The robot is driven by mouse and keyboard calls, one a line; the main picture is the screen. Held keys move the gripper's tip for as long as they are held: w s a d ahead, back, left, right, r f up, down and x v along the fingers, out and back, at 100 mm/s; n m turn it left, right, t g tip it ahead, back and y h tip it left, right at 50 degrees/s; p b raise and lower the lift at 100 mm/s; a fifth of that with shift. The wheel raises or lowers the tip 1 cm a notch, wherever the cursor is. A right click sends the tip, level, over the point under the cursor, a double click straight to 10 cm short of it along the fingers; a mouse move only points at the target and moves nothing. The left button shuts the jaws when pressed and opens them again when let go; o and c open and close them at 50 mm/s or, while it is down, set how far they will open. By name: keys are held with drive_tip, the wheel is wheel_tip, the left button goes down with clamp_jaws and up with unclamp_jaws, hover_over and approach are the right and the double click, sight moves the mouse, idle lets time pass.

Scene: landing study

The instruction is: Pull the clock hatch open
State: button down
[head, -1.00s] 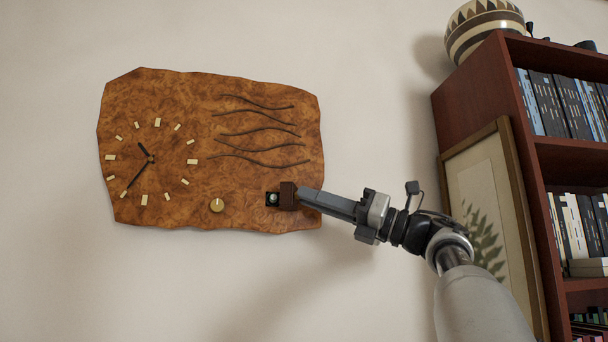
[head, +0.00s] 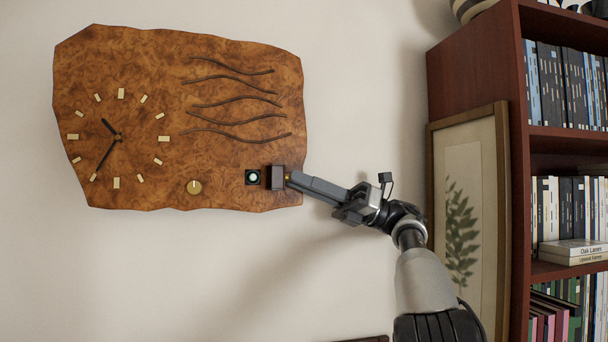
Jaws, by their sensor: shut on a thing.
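The wooden clock (head: 225,150) hangs on the wall at the left, with a burl face, hands and carved wavy lines. The fingertips' exact hold is partly hidden.
A round brass knob (head: 194,187) sits on the clock left of the recess. A framed plant picture (head: 497,200) and a red-brown bookcase (head: 475,70) with books stand close to my arm's right. Bare wall (head: 200,270) lies below the clock.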

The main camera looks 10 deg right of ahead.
drive_tip(key=c, duration=1.9)
unclamp_jaws()
drive_tip(key=shift+a, duration=0.15)
drive_tip(key=shift+c, duration=0.2)
drive_tip(key=p+v, duration=0.1)
drive_tip(key=v, duration=0.6)
drive_tip(key=shift+d, duration=0.25)
drive_tip(key=shift+f, duration=0.1)
